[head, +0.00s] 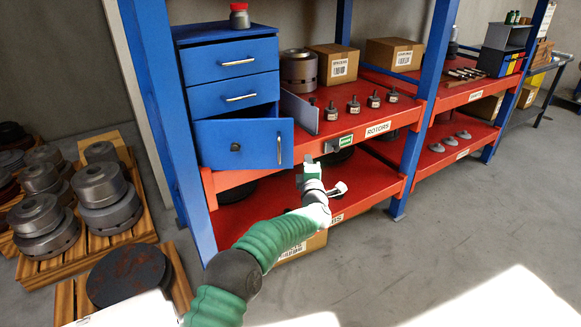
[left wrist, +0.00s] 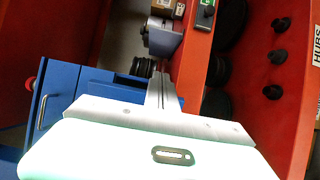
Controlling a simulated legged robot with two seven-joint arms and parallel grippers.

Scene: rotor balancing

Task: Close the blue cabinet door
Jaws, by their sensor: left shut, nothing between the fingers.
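The blue cabinet (head: 229,98) stands on the red shelf at the left, with two drawers above a lower door. The blue cabinet door (head: 257,134) has a handle at its right and a dark round spot near its middle. Its right edge stands out from the cabinet front, so it looks partly open. My left gripper (head: 308,168) is shut and empty, in front of the shelf, right of and slightly below the door handle, apart from it. In the left wrist view, the shut fingers (left wrist: 163,90) point past blue cabinet parts (left wrist: 66,84) at the left. My right gripper is out of view.
A grey upright plate (head: 299,111), a metal cylinder (head: 298,70) and several small parts stand on the red shelf (head: 365,123) right of the cabinet. A red-topped jar (head: 239,17) stands on the cabinet. A blue post (head: 160,110) rises at its left. Open floor lies at right.

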